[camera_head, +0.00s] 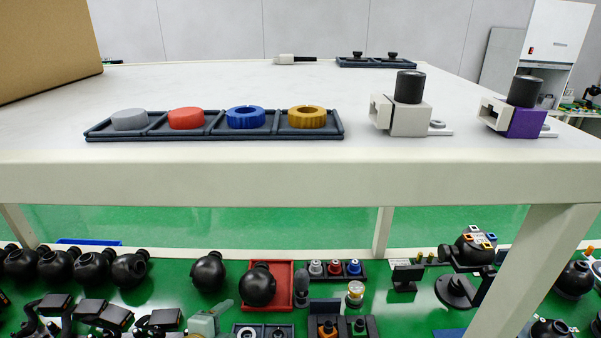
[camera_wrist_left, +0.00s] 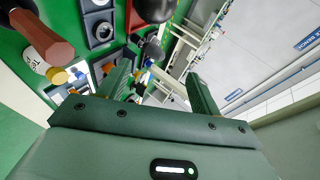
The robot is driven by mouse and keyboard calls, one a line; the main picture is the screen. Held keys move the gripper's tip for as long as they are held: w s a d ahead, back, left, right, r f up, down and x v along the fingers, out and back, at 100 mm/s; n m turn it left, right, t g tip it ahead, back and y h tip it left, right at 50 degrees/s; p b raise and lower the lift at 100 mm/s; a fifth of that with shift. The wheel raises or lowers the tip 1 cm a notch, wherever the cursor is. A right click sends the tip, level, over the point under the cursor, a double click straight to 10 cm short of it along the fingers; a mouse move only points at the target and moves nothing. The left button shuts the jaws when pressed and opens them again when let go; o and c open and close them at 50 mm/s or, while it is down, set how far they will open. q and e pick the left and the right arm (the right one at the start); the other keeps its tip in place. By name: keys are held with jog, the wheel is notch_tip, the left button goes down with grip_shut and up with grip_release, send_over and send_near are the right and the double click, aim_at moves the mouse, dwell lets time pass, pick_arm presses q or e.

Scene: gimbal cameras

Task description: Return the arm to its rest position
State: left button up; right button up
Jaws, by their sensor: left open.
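My left gripper (camera_wrist_left: 158,74) shows in the left wrist view, its two green-grey fingers spread apart with nothing held between them. Beyond the fingers that view shows a green surface with assorted parts, tilted in the picture. I cannot make out either arm clearly in the head view. My right gripper is in neither view.
A white table (camera_head: 250,180) spans the head view. On it are a dark tray (camera_head: 215,138) with grey, red, blue and gold caps, two blocks with black knobs (camera_head: 409,88) (camera_head: 523,92), and a cardboard box (camera_head: 45,45). A green lower level (camera_head: 225,265) holds many parts.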

pick_arm(q)
jog(key=s+a+r+n+g+y, duration=0.2)
jog(key=s+a+r+n+y, duration=0.3)
jog(key=s, duration=0.6)
jog(key=s+a+r+n+g+y, duration=0.15)
jog(key=s+a+n+y, duration=0.25)
jog(key=s+a+n, duration=0.5)
jog(key=s+d+f+m+g+h+b, duration=0.1)
jog(key=s+d+f+g+h+b, duration=0.15)
jog(key=f, duration=1.45)
jog(key=s+d+f+g+h+b, duration=0.1)
jog(key=s+d+f+b, duration=0.25)
jog(key=f, duration=1.25)
jog(key=s+f+n+g+h+b, duration=0.1)
jog(key=s+f+b, duration=0.4)
jog(key=s+f, duration=1.3)
notch_tip(320, 180, down, 2)
jog(key=shift+f+n+g, duration=0.25)
jog(key=shift+n+g, duration=0.35)
jog(key=shift+g, duration=0.6)
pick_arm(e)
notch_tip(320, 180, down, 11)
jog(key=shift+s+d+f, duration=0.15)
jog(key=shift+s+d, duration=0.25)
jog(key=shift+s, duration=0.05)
pick_arm(q)
jog(key=shift+h, duration=0.25)
